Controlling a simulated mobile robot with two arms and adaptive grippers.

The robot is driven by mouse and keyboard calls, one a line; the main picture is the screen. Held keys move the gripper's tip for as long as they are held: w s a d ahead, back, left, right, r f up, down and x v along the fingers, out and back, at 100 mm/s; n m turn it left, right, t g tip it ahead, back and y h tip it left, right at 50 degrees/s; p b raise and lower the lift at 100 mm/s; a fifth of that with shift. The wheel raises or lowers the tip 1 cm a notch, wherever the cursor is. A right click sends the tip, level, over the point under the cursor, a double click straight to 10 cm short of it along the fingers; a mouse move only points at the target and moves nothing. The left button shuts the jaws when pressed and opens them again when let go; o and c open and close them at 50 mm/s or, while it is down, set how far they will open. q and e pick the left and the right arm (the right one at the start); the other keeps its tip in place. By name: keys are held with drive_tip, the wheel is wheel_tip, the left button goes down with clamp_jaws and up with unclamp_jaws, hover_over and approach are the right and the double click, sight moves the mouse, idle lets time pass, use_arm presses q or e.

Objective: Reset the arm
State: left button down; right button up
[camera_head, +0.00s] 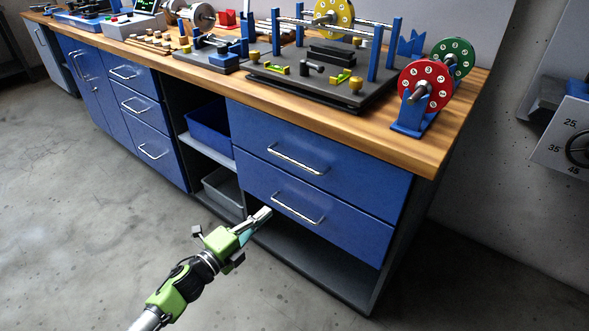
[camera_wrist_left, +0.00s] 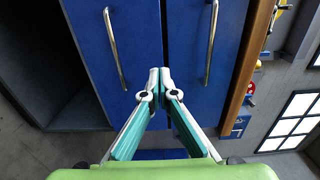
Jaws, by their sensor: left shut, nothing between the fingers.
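Behind the fingertips are two blue drawer fronts, each with a metal bar handle; one handle (camera_wrist_left: 114,48) is left of the fingers and the other (camera_wrist_left: 211,45) right. The fingers appear apart from both handles. My left arm comes in from the lower left of the head view. My right gripper is not in view.
The wooden benchtop (camera_head: 420,151) carries a dark balancing stand (camera_head: 318,90) with blue posts and a yellow disc. A red disc (camera_head: 425,86) and a green disc (camera_head: 453,57) stand at its right end. Open shelves hold a blue bin (camera_head: 210,127) and a grey bin (camera_head: 222,187). The floor in front is clear.

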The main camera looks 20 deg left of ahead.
use_arm(q)
drive_tip(key=s+a+f+n+g+y, duration=0.1)
drive_tip(key=s+f+n+g+y, duration=0.55)
drive_tip(key=s+f+n, duration=0.6)
drive_tip(key=s+d+f+n+g+p, duration=0.1)
drive_tip(key=s+d+f+n+g, duration=0.25)
drive_tip(key=s, duration=0.55)
drive_tip(key=s+d+f+n+g, duration=0.3)
drive_tip(key=s+n+g, duration=0.1)
drive_tip(key=s, duration=0.4)
drive_tip(key=s+a+f+g+p, duration=0.1)
drive_tip(key=s+f+p, duration=1)
drive_tip(key=p, duration=0.3)
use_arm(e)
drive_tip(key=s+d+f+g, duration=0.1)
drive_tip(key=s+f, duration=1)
use_arm(q)
drive_tip(key=s+a+g+p, duration=0.1)
drive_tip(key=s+p, duration=0.3)
drive_tip(key=s, duration=0.5)
drive_tip(key=shift+s+a+f+p, duration=0.25)
drive_tip(key=shift+a+f+p, duration=0.1)
drive_tip(key=shift+a+f, duration=0.15)
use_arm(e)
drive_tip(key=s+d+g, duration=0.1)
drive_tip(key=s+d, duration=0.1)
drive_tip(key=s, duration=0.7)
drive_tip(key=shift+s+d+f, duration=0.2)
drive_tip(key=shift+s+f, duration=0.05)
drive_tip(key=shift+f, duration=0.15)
